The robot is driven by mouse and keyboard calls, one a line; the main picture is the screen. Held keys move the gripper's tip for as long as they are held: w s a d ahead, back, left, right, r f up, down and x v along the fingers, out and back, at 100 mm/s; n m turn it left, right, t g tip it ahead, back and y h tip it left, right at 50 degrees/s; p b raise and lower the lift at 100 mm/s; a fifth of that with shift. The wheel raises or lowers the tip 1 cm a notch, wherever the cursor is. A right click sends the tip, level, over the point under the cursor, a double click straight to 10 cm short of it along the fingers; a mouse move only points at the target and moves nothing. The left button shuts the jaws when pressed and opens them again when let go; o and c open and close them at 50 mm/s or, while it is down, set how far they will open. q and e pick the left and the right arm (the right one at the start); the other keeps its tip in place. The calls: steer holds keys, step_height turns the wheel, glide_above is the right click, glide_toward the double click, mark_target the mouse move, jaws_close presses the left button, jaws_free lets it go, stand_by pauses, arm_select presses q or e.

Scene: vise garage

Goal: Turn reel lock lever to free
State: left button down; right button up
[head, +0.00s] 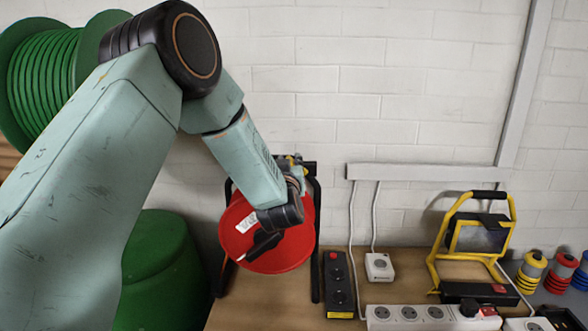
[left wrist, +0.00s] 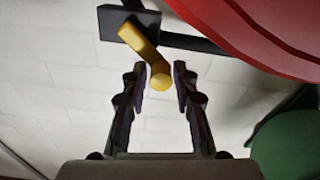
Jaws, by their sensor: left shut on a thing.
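The red cable reel (head: 290,252) stands in its black frame on the workbench against the wall. The lock lever (left wrist: 146,44) is yellow, with a rounded end, and sits on a black block on the frame bar. In the left wrist view it slants down to the right, its end between the two fingertips. My left gripper (left wrist: 159,82) is shut on the lever's end. In the head view, my left wrist covers part of the reel's top, and the gripper and lever are mostly hidden behind it. My right gripper is not in view.
A black power strip (head: 340,285) and a white socket box (head: 379,267) lie right of the reel. A white power strip (head: 420,317) runs along the front. A yellow-framed work lamp (head: 437,262) stands further right. A green drum (head: 160,270) is at the left.

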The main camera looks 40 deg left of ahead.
arm_select(q)
steer(key=shift+s+a+f+n+b, duration=0.25)
steer(key=shift+f+n+b, duration=0.55)
steer(key=shift+n, duration=0.25)
steer(key=shift+s+a+f+n+b, duration=0.1)
steer(key=shift+s+f+n+b, duration=0.1)
steer(key=shift+f+n+b, duration=0.6)
steer(key=shift+r+n, duration=0.25)
steer(key=shift+n, duration=0.1)
steer(key=c, duration=1.2)
jaws_free()
steer(key=shift+w+r, duration=0.1)
steer(key=v, duration=1.2)
